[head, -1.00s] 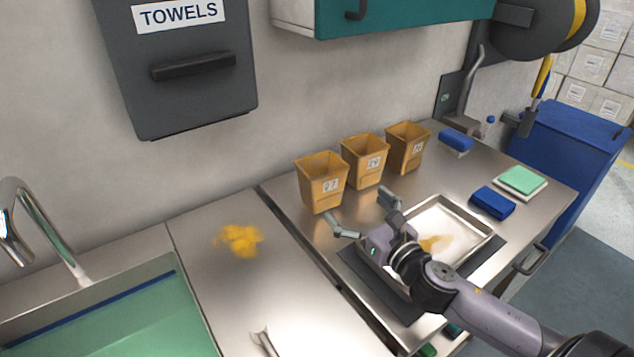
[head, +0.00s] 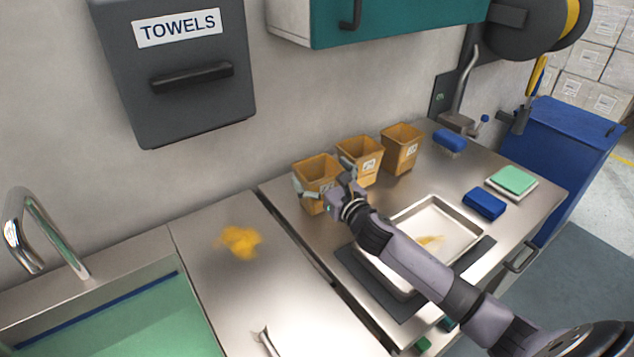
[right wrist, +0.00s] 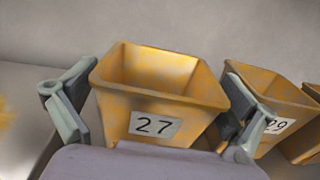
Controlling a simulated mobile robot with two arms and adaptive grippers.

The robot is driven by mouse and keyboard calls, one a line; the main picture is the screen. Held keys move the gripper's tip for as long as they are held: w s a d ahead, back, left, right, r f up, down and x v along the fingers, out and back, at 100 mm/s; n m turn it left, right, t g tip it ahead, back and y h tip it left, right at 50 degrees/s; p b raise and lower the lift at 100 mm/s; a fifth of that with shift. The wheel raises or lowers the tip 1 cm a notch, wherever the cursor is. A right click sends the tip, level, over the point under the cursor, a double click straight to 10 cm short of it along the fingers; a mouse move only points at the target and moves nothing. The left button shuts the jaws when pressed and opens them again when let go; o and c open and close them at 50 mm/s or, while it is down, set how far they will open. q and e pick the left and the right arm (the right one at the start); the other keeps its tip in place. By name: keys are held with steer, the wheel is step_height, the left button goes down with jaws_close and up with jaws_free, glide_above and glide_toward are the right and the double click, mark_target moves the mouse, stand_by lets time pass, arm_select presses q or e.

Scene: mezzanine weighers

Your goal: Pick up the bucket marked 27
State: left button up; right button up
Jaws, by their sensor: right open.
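The bucket marked 27 (head: 316,172) is a tan-orange open bucket, leftmost of three in a row on the steel counter. In the right wrist view the bucket (right wrist: 158,85) stands upright with its "27" label facing me. My right gripper (head: 322,188) is open, with one finger on each side of this bucket. In the right wrist view the fingers of the gripper (right wrist: 158,105) flank its left and right walls; I cannot tell whether they touch. The right finger sits in the gap beside the bucket marked 29 (right wrist: 272,100). My left gripper is not in view.
The bucket marked 29 (head: 361,158) stands close on the right, with a third bucket (head: 402,147) beyond it. A metal tray (head: 474,222) lies in front on a dark mat. A yellow spill (head: 240,241) lies on the left counter. A wall stands behind the buckets.

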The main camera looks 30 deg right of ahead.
steer(key=shift+w, duration=0.75)
steer(key=shift+c, duration=0.4)
steer(key=c, duration=1.4)
steer(key=shift+r, duration=0.1)
